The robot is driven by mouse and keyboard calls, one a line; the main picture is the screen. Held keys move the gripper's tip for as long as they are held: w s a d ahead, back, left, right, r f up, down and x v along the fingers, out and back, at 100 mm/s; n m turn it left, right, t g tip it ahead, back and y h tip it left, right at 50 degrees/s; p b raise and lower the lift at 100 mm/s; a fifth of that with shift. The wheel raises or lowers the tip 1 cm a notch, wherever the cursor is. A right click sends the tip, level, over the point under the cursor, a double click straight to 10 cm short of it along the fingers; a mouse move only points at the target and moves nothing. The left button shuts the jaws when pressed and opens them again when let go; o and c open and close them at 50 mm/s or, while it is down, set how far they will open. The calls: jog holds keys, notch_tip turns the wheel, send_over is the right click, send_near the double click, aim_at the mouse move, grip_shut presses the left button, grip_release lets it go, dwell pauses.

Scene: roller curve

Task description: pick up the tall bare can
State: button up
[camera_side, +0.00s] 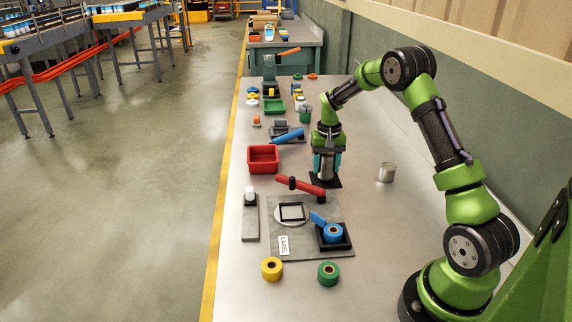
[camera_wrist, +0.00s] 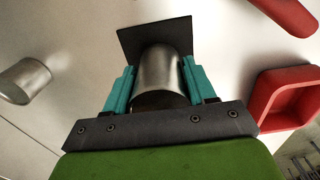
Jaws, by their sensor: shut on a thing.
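The tall bare can (camera_wrist: 160,72) is a plain grey metal cylinder. It stands between the teal fingers of my gripper (camera_wrist: 158,88), which are shut on it from both sides. In the side view my gripper (camera_side: 327,163) points straight down with the can between its fingers, over a black square pad (camera_side: 331,183). The pad also shows beyond the can in the wrist view (camera_wrist: 150,38). I cannot tell whether the can touches the pad. A shorter bare can (camera_side: 386,172) stands apart to the right; it also shows at the left of the wrist view (camera_wrist: 25,80).
A red bin (camera_side: 263,158) is left of my gripper. Yellow (camera_side: 272,269) and green (camera_side: 328,273) rolls lie nearer. The table's right side is mostly clear.

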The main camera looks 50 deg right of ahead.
notch_tip(320, 180, up, 3)
jog(key=shift+w+f, duration=0.1)
jog(key=s+a, duration=0.2)
jog(key=s, duration=0.2)
jog(key=s+a, duration=0.2)
jog(key=s, duration=0.3)
jog(key=s+a+r, duration=0.1)
jog(key=s+a, duration=0.2)
jog(key=s, duration=0.1)
jog(key=shift+s+a+r, duration=0.1)
jog(key=shift+s, duration=0.15)
jog(key=shift+w+a+n, duration=0.25)
jog(key=shift+w+a, duration=0.05)
jog(key=shift+a, duration=0.35)
jog(key=shift+w+a+n, duration=0.25)
jog(key=shift+a, duration=0.35)
jog(key=w+a+r+n, duration=0.3)
jog(key=w+a, duration=0.7)
jog(key=shift+s+d+f, duration=0.1)
jog(key=shift+d+f, duration=0.05)
jog(key=shift+f, duration=2.15)
jog(key=shift+f, duration=1.1)
